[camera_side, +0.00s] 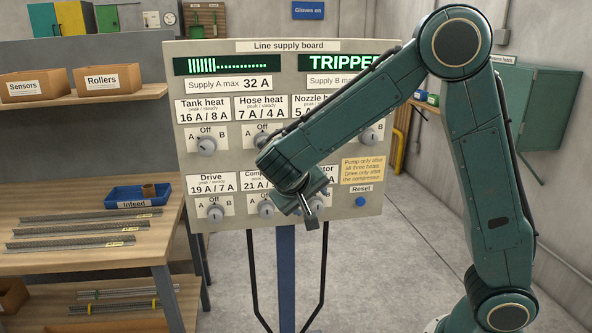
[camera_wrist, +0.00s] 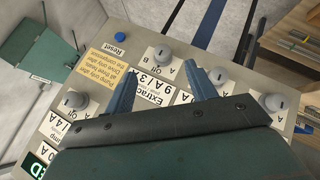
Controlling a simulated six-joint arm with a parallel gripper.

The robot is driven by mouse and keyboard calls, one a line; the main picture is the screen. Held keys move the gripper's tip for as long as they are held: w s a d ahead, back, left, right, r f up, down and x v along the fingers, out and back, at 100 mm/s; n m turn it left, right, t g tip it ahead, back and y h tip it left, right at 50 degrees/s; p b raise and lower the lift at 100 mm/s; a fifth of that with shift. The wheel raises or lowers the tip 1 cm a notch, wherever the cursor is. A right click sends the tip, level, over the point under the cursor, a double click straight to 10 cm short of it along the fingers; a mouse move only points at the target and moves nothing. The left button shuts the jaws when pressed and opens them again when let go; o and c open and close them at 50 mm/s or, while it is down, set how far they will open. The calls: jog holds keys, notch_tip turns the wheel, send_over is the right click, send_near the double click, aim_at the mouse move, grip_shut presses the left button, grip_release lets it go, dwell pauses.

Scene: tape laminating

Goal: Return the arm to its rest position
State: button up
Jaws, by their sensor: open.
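My gripper (camera_side: 312,222) hangs in front of the lower right part of the line supply board (camera_side: 283,82). In the wrist view my gripper (camera_wrist: 164,75) shows two blue fingers apart with nothing between them. The extractor knob (camera_wrist: 162,57) lies beyond the fingers; in the side view my gripper largely covers it. The tank heat knob (camera_side: 207,147), drive knob (camera_side: 216,213) and compressor knob (camera_side: 266,208) show. My forearm partly covers the upper labels. The right display (camera_side: 340,61) reads "TRIPPED"; the left display (camera_side: 228,65) shows green bars.
A blue reset button (camera_side: 360,201) sits at the board's lower right. A wooden bench (camera_side: 60,262) at left holds metal strips and a blue infeed tray (camera_side: 122,200). A green cabinet (camera_side: 550,110) hangs at right. Open floor lies right of the board.

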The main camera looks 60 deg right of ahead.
jog(key=s+a+r+n+t+y, duration=0.1)
jog(key=s+a+r+y, duration=0.1)
jog(key=s, duration=0.4)
jog(key=s+a+r+n+t+y, duration=0.1)
jog(key=s+a+r+n+y, duration=0.1)
jog(key=s, duration=0.5)
jog(key=s+a+r+n+t+y, duration=0.1)
jog(key=s+a+r+n+y, duration=0.1)
jog(key=s+y, duration=0.3)
jog(key=shift+s+a+r+t, duration=0.35)
jog(key=shift+s+r, duration=0.3)
jog(key=shift+s, duration=0.6)
